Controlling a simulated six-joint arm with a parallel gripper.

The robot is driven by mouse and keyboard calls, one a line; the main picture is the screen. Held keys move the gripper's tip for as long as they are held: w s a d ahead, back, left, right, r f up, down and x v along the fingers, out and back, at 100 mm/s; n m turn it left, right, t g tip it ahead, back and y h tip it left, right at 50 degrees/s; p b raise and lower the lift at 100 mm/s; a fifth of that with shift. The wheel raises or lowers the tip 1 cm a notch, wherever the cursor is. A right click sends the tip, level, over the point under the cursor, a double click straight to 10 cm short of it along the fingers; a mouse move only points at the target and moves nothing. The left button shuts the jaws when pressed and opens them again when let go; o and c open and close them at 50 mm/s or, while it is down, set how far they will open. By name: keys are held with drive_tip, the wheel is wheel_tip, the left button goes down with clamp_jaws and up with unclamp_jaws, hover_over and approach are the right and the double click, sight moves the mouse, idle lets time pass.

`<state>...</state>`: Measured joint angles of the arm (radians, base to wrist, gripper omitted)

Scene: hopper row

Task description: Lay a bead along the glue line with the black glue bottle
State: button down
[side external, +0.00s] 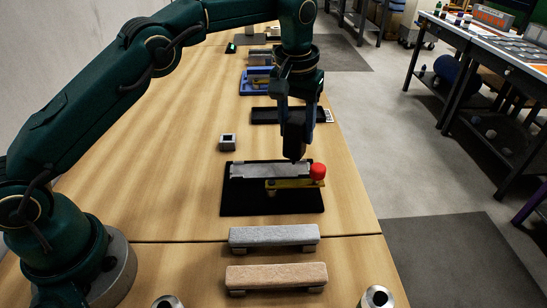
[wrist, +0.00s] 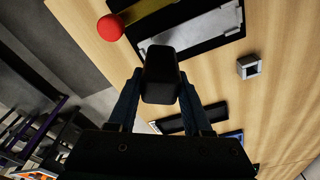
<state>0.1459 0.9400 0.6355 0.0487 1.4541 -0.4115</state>
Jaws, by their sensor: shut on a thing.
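My gripper (side external: 296,112) is shut on the black glue bottle (side external: 295,138), which hangs nozzle-down over the far right part of a grey plate (side external: 262,171). The nozzle tip is close to the plate; I cannot tell whether it touches. In the wrist view the bottle (wrist: 160,75) sits between the two fingers (wrist: 160,102) and covers part of the work. The plate (wrist: 190,32) lies on a black tray (side external: 270,201). A yellow bar (side external: 287,184) with a red knob (side external: 318,171) lies along its near side. I cannot make out the glue line.
A small square metal block (side external: 228,141) stands left of the bottle. A grey bar (side external: 273,237) and a tan bar (side external: 276,276) lie nearer the camera. A black tray (side external: 275,115) and a blue fixture (side external: 257,82) lie farther back. The left table surface is clear.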

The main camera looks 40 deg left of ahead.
drive_tip(key=shift+f, duration=0.25)
drive_tip(key=shift+f, duration=0.35)
drive_tip(key=shift+f, duration=0.25)
idle(0.5)
drive_tip(key=shift+s+a+r, duration=0.1)
drive_tip(key=shift+s+a, duration=1.5)
drive_tip(key=shift+s+a, duration=0.45)
drive_tip(key=shift+a, duration=0.05)
drive_tip(key=shift+s+a, duration=1.1)
drive_tip(key=shift+s, duration=0.05)
